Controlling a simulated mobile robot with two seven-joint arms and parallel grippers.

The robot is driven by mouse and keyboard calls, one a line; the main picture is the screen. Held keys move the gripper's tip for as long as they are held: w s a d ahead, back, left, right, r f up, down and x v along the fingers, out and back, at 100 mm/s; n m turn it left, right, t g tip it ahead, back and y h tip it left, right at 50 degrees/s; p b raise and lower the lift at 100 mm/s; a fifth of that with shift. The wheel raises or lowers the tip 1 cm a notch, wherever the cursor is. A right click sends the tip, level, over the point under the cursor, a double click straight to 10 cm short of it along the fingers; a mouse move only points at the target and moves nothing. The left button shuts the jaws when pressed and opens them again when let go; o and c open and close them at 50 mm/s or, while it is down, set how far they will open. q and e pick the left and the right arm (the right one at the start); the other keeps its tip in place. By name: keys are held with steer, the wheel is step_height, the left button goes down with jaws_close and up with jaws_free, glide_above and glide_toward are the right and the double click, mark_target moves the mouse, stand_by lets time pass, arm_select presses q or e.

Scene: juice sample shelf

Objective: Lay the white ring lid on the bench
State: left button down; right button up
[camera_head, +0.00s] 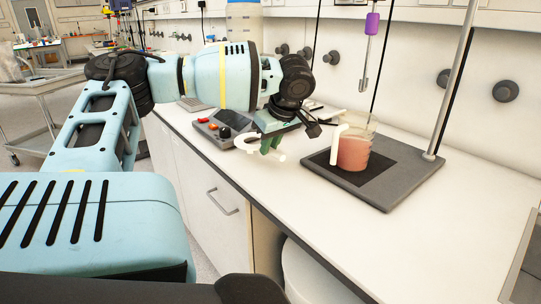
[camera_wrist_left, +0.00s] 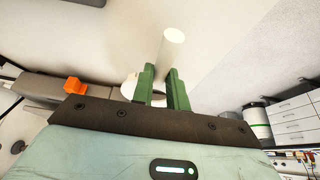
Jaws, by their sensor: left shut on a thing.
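The white ring lid (camera_head: 243,143) is in my left gripper (camera_head: 271,144), whose green fingers are closed on it. In the head view it shows as a curved white piece with a stub end, above the front part of the bench (camera_head: 300,200). In the left wrist view the green fingers (camera_wrist_left: 161,88) grip it; a white cylindrical end (camera_wrist_left: 174,37) sticks out past them and a curved part (camera_wrist_left: 129,88) shows to their left. The fingers hide part of it. A gap between it and the bench is hard to judge. My right gripper is not in view.
A beaker of pink juice (camera_head: 353,154) with a white handle stands on a dark stand base (camera_head: 392,190), right of my gripper. A metal rod (camera_head: 452,80) rises from that base. A grey device (camera_head: 222,128) stands behind left. The bench front is clear.

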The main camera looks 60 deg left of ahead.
mark_target(270, 167)
arm_select(q)
steer(key=shift+w+a+f, duration=0.1)
steer(key=shift+w+a, duration=0.1)
steer(key=shift+a, duration=0.1)
step_height(270, 167, down, 4)
steer(key=shift+r, duration=0.25)
